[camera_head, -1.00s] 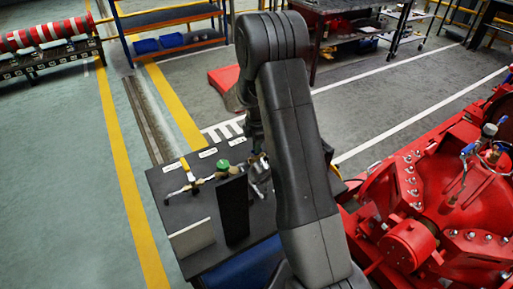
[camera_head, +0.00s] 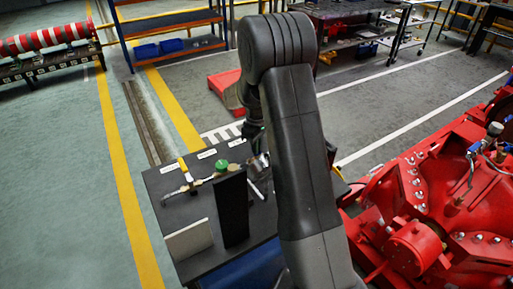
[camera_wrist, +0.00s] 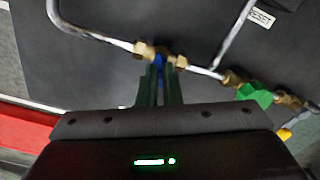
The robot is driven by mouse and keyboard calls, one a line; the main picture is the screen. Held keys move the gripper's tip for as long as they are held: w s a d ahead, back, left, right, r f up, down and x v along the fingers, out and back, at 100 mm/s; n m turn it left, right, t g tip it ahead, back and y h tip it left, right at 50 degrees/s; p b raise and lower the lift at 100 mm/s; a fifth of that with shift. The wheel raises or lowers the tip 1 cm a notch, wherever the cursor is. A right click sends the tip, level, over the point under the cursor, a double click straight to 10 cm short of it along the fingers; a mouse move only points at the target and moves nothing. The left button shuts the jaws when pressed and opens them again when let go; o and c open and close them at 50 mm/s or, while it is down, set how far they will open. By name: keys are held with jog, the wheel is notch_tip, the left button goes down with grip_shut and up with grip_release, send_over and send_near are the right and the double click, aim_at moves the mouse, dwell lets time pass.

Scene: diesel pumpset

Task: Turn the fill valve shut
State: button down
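In the wrist view, my gripper (camera_wrist: 161,78) has its two dark green fingers close together, with a narrow gap. A small blue valve part (camera_wrist: 158,60) lies at the fingertips, between two brass fittings (camera_wrist: 143,50) on a silver pipe (camera_wrist: 90,33). The fingers hide part of it, and blur hides whether they grip it. A green valve knob (camera_wrist: 254,95) sits right of the fingers; it also shows in the head view (camera_head: 221,166). A yellow handle (camera_head: 184,165) is left of it. No label naming the fill valve can be read. In the head view, my arm hides my fingertips.
The valves sit on a dark panel top (camera_head: 160,188) with white labels; one reads RESET (camera_wrist: 262,18). A black upright plate (camera_head: 233,210) and a pale plate (camera_head: 188,240) stand at its front. Red machinery (camera_head: 415,245) is at the right. Open floor lies left.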

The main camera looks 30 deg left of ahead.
jog(key=m, duration=0.4)
jog(key=shift+r+m+b, duration=0.1)
jog(key=shift+m+b, duration=0.25)
jog(key=shift+m, duration=0.05)
dwell(0.4)
jog(key=c, duration=1.6)
grip_release()
notch_tip(320, 180, up, 14)
jog(key=shift+f, duration=0.2)
